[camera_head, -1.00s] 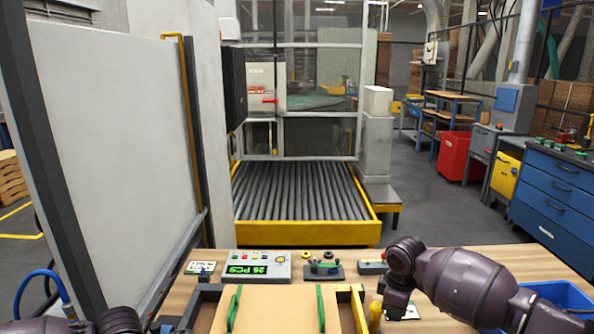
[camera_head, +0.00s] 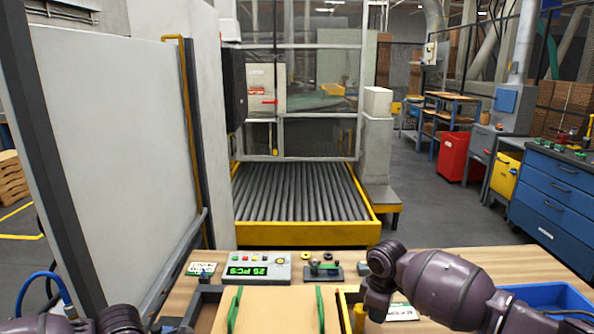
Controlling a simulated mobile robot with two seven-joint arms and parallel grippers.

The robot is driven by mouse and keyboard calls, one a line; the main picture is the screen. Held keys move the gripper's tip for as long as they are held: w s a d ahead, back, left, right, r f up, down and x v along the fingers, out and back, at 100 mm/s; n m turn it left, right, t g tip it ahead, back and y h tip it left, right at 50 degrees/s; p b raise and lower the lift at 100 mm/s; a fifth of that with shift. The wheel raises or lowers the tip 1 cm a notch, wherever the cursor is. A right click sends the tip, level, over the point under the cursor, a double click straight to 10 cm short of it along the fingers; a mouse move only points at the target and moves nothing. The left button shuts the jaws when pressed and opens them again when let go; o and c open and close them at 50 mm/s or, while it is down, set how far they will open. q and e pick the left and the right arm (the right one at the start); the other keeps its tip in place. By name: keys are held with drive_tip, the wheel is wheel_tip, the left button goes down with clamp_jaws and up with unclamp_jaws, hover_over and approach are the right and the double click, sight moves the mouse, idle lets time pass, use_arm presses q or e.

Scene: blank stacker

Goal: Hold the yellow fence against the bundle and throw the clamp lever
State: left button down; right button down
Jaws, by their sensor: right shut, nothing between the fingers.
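The bundle (camera_head: 275,312), flat brown cardboard with green straps, lies in a dark frame at the bottom centre of the head view. The yellow fence (camera_head: 344,296) stands along its right side. A yellow upright knob (camera_head: 359,319) shows just right of the fence. My right gripper (camera_head: 373,308) points down beside the knob, shut with nothing between its fingers; I cannot tell whether it touches the knob. I cannot make out the clamp lever for certain. My left arm enters at the bottom left; its gripper is below the picture.
A control box (camera_head: 257,268) with a green display stands behind the bundle, beside a small dark fixture with green parts (camera_head: 323,268). A blue bin (camera_head: 550,297) sits at the right of the wooden table (camera_head: 480,262). A white panel (camera_head: 115,150) rises at the left.

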sight(357, 307)
drive_tip(key=shift+a+p, duration=0.3)
drive_tip(key=shift+a, duration=3.85)
use_arm(q)
drive_tip(key=shift+r, duration=0.55)
drive_tip(key=shift+w+r+p, duration=0.1)
drive_tip(key=shift+r+p, duration=0.25)
use_arm(e)
drive_tip(key=shift+a+r, duration=0.1)
drive_tip(key=shift+a, duration=0.1)
use_arm(q)
drive_tip(key=shift+f, duration=0.1)
drive_tip(key=f, duration=0.3)
drive_tip(key=shift+s+f, duration=0.15)
drive_tip(key=shift+s, duration=0.05)
drive_tip(key=shift+d, duration=0.15)
